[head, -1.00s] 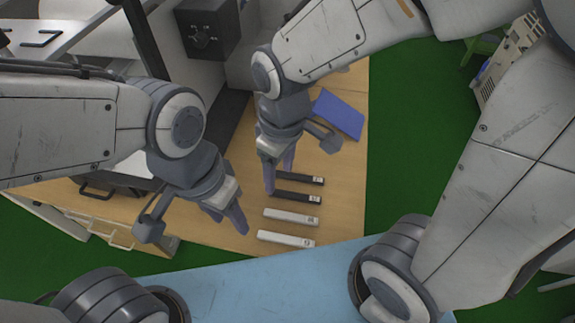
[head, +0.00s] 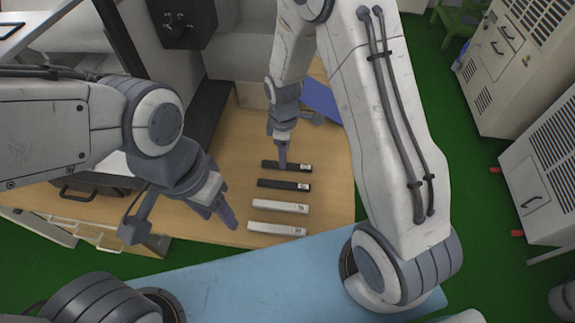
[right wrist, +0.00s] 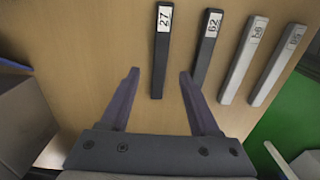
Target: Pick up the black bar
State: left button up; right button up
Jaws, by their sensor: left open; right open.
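Two black bars lie side by side on the wooden table. The farther black bar (head: 272,164) is labelled 27 in the right wrist view (right wrist: 161,55). The nearer black bar (head: 279,184) is labelled 62 there (right wrist: 206,50). My right gripper (head: 283,160) is open and points down at the farther bar. In the right wrist view its fingers (right wrist: 158,73) stand apart, with the near part of bar 27 appearing between them; contact and height cannot be told. My left gripper (head: 227,218) is open and empty, left of the bars.
Two white bars (head: 275,206) (head: 270,228) lie parallel on the nearer side of the black ones. A blue object (head: 322,101) lies behind my right gripper. The wooden table (head: 335,195) has its right edge just beyond the bars. A blue surface (head: 255,275) is in front.

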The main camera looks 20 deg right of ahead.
aim_at(287, 167)
notch_tip(287, 167, down, 4)
jog(key=shift+f, duration=0.2)
grip_shut()
jog(key=shift+r, duration=0.1)
